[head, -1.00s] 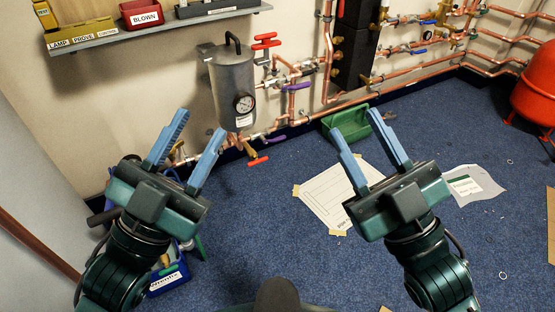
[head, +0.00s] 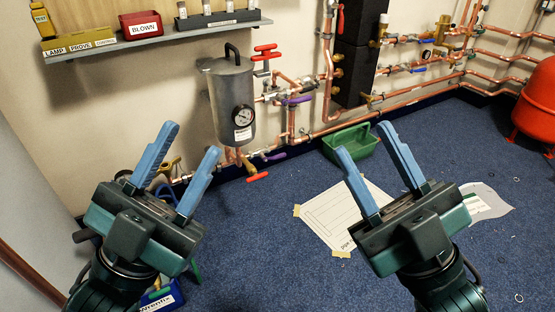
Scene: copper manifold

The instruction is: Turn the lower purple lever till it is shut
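The lower purple lever (head: 275,157) is on the low copper pipe, right of the grey cylinder's foot and near the skirting. It lies roughly along the pipe, tilted slightly. Another purple lever (head: 298,100) sits higher, on the pipe right of the cylinder. My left gripper (head: 191,140) is open and empty, in front of and left of the lower lever. My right gripper (head: 362,138) is open and empty, to the right of the lever and nearer me. Neither gripper touches a lever.
The grey cylinder (head: 229,100) with a gauge hangs on the wall. A red-handled valve (head: 257,176) is just below the lower lever. A green tray (head: 351,143) stands on the floor to the right. A shelf (head: 160,40) juts out at upper left. A paper sheet (head: 325,222) lies on open carpet.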

